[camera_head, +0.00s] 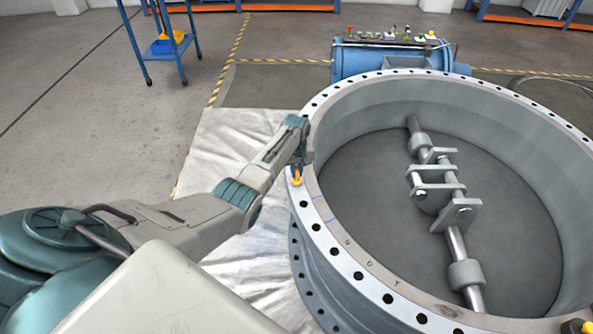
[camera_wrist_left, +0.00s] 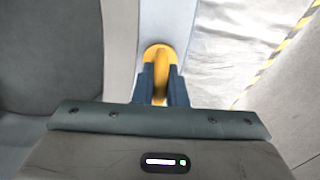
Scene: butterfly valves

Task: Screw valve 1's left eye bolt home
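Valve 1 is the large grey ring-shaped valve body (camera_head: 330,235) with a row of bolt holes around its flange. Its left eye bolt (camera_head: 296,178) is yellow and stands at the left side of the flange. It also shows in the left wrist view (camera_wrist_left: 160,62), with its ring seen edge-on above a round yellow collar. My left gripper (camera_head: 299,166) is over the eye bolt. In the wrist view its two dark fingers (camera_wrist_left: 161,88) lie on either side of the ring and appear to press against it. The lower thread is hidden. My right gripper is not in view.
Another yellow eye bolt (camera_head: 587,327) sits at the lower right of the flange. A shaft with brackets (camera_head: 436,188) crosses the valve's inside. A blue machine (camera_head: 390,60) stands behind, and a blue cart (camera_head: 170,45) at the back left. A pale sheet (camera_head: 225,150) covers the floor at left.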

